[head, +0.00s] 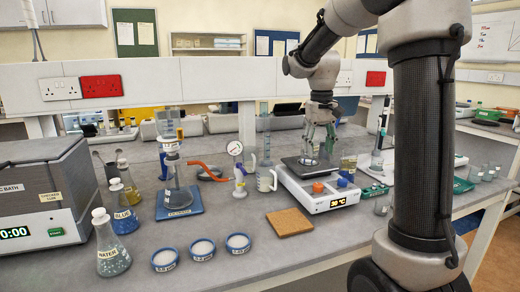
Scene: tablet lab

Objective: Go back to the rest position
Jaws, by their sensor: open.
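My gripper (319,147) points down over the dark top plate of the hotplate (300,203) at the centre right. Its fingers are spread and reach close above the plate. A small clear glass vessel (309,161) appears on the plate just under the fingers. I cannot tell whether the fingers touch or surround it. My arm comes in from the upper right and its thick link hides part of the bench on the right.
A flask labelled water (110,248), three small dishes (202,250) and a cork mat (290,221) lie on the front of the bench. A filter flask (176,190) stands on a blue base at left. A tall measuring cylinder (266,140) stands left of my gripper.

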